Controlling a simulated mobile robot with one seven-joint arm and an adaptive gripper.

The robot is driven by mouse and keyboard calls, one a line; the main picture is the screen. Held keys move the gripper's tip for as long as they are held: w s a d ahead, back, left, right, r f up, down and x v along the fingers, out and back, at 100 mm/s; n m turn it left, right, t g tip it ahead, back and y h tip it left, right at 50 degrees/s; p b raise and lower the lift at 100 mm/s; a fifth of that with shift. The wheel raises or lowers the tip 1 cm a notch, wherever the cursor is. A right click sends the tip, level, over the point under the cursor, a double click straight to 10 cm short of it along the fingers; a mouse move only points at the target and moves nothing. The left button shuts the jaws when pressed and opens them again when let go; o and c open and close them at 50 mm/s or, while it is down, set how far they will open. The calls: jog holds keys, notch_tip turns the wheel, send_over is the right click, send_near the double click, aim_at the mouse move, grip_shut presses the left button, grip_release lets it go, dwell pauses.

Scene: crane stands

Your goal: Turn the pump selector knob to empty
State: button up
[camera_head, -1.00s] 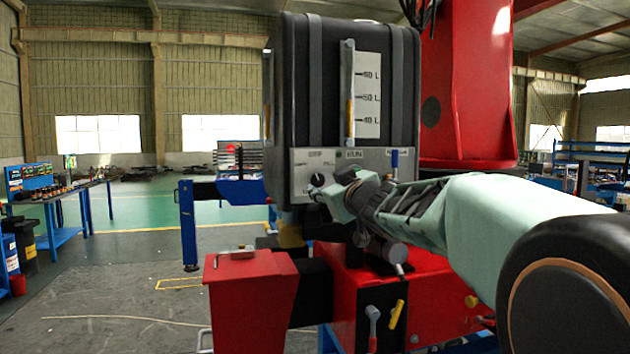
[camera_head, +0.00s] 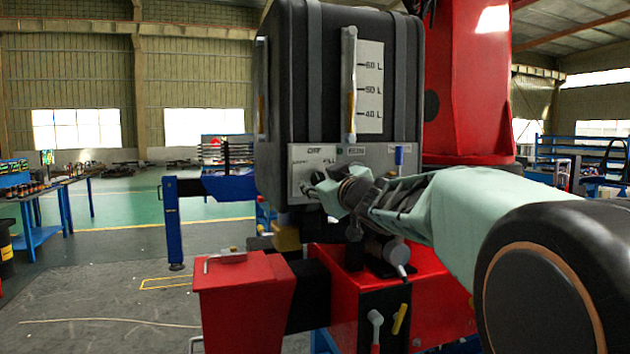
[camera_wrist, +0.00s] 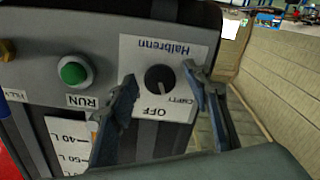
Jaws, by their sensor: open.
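The pump selector knob (camera_wrist: 158,77) is a small dark round knob on a pale label plate (camera_wrist: 128,50) with OFF and EMPTY lettering. The wrist view shows this plate nearly upside down. A small pale mark on the knob's edge seems to face the OFF side, but its exact direction is hard to tell. My gripper (camera_wrist: 160,78) is open, with one finger on each side of the knob in that view. I cannot tell whether the fingers touch it. In the head view my gripper (camera_head: 314,188) is at the panel's left part and hides the knob.
A green RUN button (camera_wrist: 74,70) sits beside the label plate. The panel is below a dark tank (camera_head: 300,90) with a litre gauge (camera_head: 369,90). A red box (camera_head: 240,290) and a red crane column (camera_head: 465,90) stand nearby.

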aim_at(314, 162)
jog(key=shift+s, duration=0.1)
jog(key=shift+c, duration=0.3)
jog(key=c, duration=1.1)
jog(key=shift+n+b, duration=0.4)
jog(key=shift+n, duration=1.9)
jog(key=o, duration=1.2)
jog(key=shift+c, duration=0.2)
jog(key=shift+r, duration=0.15)
jog(key=shift+r, duration=1.75)
jog(key=shift+d+r, duration=0.1)
jog(key=shift+r, duration=3)
